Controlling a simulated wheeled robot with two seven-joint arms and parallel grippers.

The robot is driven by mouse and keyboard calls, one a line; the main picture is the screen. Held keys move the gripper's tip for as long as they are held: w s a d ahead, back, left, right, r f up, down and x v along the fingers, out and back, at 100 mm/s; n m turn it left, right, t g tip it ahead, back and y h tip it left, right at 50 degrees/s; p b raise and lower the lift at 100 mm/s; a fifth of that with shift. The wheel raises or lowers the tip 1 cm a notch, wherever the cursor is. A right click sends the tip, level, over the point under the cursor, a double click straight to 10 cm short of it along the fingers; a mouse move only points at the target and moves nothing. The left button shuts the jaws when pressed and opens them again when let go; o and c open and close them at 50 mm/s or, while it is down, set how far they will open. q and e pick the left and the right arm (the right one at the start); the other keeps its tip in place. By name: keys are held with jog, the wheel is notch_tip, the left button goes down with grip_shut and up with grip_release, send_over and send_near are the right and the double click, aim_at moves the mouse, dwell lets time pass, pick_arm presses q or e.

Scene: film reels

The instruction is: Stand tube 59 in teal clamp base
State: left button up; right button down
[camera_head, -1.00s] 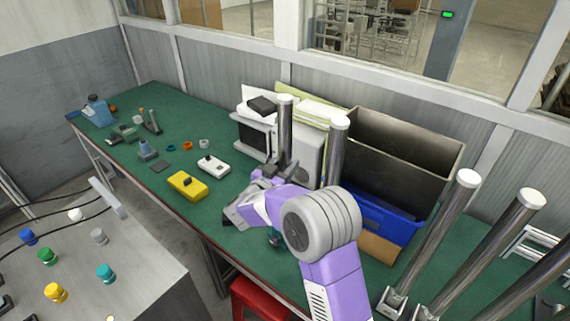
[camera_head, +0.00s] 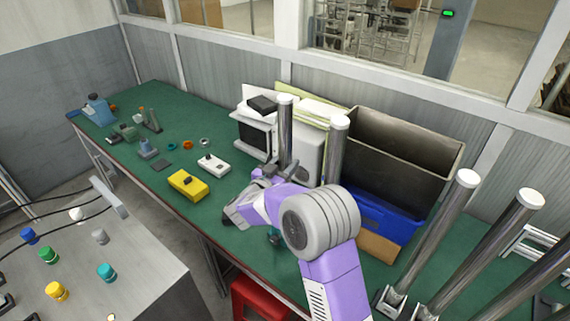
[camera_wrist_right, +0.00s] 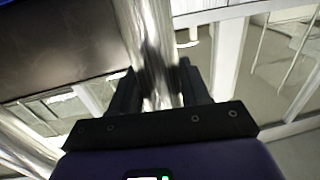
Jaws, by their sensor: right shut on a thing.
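My right gripper (camera_head: 268,174) is shut on an upright shiny metal tube (camera_head: 285,130) with a white top, over the bench. The wrist view shows the tube (camera_wrist_right: 150,50) between the two dark fingers (camera_wrist_right: 160,88). No number is legible on it, so I cannot tell that it is tube 59. A small teal part (camera_head: 274,237), possibly the teal clamp base, shows below the gripper near the bench's front edge. My arm hides most of it and the tube's lower end, so I cannot tell whether they touch. My left gripper is not in view.
Another tube (camera_head: 336,150) stands just right of the held one, partly behind my arm. Several leaning tubes (camera_head: 436,232) are at the right. A large open bin (camera_head: 405,150) and a blue tray (camera_head: 385,222) stand behind. A yellow box (camera_head: 188,186) lies left on the green bench.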

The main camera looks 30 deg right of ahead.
jog(key=shift+f+b, duration=0.4)
jog(key=shift+f, duration=0.15)
jog(key=c, duration=0.8)
grip_release()
jog(key=shift+f, duration=0.1)
jog(key=shift+a, duration=0.1)
jog(key=p+v, duration=0.1)
jog(key=v, duration=1)
